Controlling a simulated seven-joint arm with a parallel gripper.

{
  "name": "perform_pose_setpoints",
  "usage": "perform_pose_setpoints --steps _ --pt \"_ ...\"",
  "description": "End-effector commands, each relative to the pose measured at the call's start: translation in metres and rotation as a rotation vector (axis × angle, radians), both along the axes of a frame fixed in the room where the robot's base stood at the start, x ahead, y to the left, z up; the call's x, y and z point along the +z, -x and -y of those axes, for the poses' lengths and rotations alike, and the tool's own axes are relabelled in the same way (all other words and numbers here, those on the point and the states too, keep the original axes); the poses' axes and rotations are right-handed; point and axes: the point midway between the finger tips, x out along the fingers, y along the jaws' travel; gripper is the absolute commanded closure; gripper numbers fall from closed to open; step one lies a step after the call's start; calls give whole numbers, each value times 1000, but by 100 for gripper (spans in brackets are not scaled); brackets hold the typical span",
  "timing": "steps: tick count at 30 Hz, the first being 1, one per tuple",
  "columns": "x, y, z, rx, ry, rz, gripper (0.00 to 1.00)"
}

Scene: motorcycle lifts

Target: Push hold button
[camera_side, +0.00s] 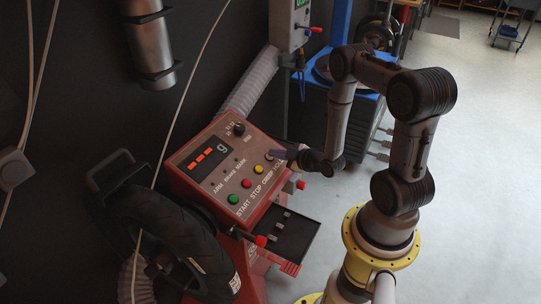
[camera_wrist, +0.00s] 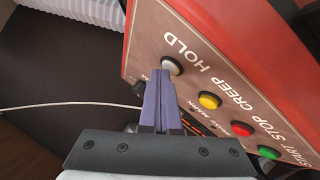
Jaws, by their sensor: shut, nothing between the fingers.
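The hold button (camera_wrist: 173,65) is a round white-grey button beside the word HOLD on the control panel (camera_side: 214,163). In the wrist view it shows just past the fingertips, with its lower left edge partly covered by them. My gripper (camera_wrist: 158,76) is shut and empty, its two bluish fingers together and pointing at the button. In the side view my gripper (camera_side: 276,154) is at the panel's upper right, close to the hold button. I cannot tell whether the tips touch it.
Yellow (camera_wrist: 209,101), red (camera_wrist: 242,129) and green (camera_wrist: 269,152) buttons continue the row. A dark knob (camera_side: 239,129) and a red-digit display (camera_side: 203,158) are on the panel. A black tray (camera_side: 287,232) juts out below. A tire (camera_side: 170,240) stands at the left.

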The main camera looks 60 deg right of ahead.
Motion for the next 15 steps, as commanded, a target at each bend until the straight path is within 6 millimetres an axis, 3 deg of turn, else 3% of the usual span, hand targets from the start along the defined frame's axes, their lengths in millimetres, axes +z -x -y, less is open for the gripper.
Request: perform_pose_setpoints --steps 15 --pt "8 4 0 0 0 -1 100"
